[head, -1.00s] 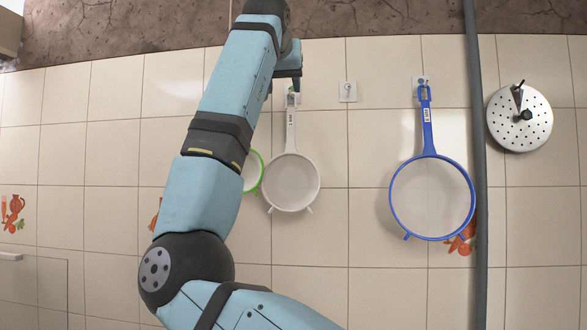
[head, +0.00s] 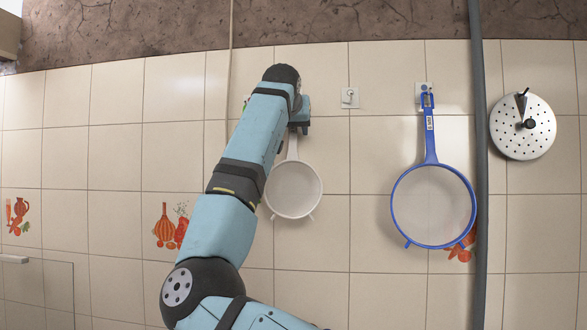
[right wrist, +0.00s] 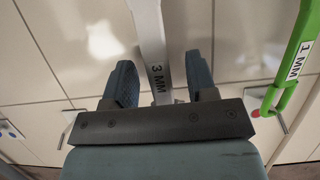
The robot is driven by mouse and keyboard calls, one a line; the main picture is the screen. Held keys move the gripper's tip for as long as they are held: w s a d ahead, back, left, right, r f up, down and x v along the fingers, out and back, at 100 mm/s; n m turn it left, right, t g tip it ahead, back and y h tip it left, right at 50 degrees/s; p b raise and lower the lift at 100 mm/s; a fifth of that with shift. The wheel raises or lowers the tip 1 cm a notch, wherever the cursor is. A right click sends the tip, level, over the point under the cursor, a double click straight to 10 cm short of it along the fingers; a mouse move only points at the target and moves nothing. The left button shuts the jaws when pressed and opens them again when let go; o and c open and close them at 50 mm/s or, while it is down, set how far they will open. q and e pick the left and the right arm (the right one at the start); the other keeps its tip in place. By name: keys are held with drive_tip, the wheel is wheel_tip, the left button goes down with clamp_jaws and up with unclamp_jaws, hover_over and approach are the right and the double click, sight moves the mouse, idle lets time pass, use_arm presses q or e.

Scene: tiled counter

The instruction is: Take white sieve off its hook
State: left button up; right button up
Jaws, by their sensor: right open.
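The white sieve (head: 294,190) hangs flat against the tiled wall in the head view, its round mesh bowl low and its handle upright. The upper handle and its hook are hidden behind my right gripper (head: 300,126). In the right wrist view, the white handle (right wrist: 150,35) with the label "3 MM" passes between the two fingers of my right gripper (right wrist: 161,78). The fingers are open, with a gap on each side of the handle. My left gripper is not in view.
A green handle (right wrist: 290,65) labelled "1 MM" hangs close on the right in the wrist view. A blue sieve (head: 432,205), an empty hook (head: 350,97), a grey vertical pipe (head: 480,200) and a perforated metal disc (head: 540,130) are to the right in the head view.

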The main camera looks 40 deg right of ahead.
drive_tip(key=shift+d, duration=0.1)
drive_tip(key=shift+s, duration=0.1)
drive_tip(key=c, duration=0.5)
drive_tip(key=shift+a, duration=0.2)
clamp_jaws()
drive_tip(key=shift+r, duration=0.15)
